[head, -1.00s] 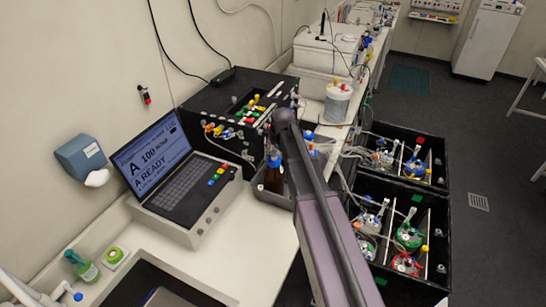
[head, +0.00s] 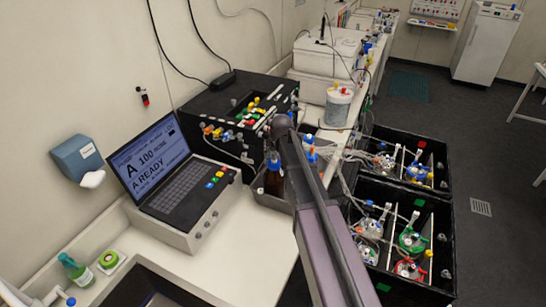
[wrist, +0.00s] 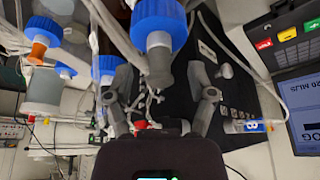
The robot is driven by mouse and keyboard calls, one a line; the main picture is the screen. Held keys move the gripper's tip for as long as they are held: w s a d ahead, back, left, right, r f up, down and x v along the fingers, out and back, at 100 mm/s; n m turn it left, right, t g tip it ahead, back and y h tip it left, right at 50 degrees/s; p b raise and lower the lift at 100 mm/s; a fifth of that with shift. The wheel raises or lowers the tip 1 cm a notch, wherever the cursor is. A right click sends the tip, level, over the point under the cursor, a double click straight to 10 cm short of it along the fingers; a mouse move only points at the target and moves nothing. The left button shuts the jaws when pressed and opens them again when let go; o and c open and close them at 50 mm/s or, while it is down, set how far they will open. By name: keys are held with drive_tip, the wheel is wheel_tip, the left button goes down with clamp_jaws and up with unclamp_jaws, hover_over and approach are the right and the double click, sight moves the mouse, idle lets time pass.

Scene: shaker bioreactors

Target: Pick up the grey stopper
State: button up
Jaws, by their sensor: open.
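In the wrist view, a grey cylindrical end piece (wrist: 159,70), which looks like the grey stopper, shows below a blue cap (wrist: 158,18) with a pale neck. My gripper (wrist: 160,78) is open, with one finger on each side of this piece. I see no clear contact, and the depth between them is hard to judge. A smaller grey knob-like piece (wrist: 225,71) shows to the right, over a black surface; I cannot tell which of the two is the stopper. In the head view my arm hides the gripper and the spot beneath it.
Blue-capped bottles (head: 273,178) stand in a grey tray around the arm. A black box (head: 215,105) with coloured connectors is behind, and a laptop-like console (head: 180,185) is left. Black shaker boxes (head: 445,215) with tubed vessels are right.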

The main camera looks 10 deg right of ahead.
sight(275, 153)
drive_tip(key=shift+c, duration=0.2)
drive_tip(key=c, duration=0.9)
drive_tip(key=shift+o, duration=0.2)
drive_tip(key=shift+r, duration=0.25)
wheel_tip(275, 153, up, 3)
drive_tip(key=p, duration=0.3)
drive_tip(key=shift+p, duration=0.3)
drive_tip(key=shift+s+r, duration=0.25)
drive_tip(key=shift+r, duration=0.05)
drive_tip(key=s+d+p, duration=0.1)
drive_tip(key=s+d, duration=0.2)
drive_tip(key=s, duration=1.2)
drive_tip(key=shift+r, duration=0.45)
drive_tip(key=shift+s+d, duration=0.1)
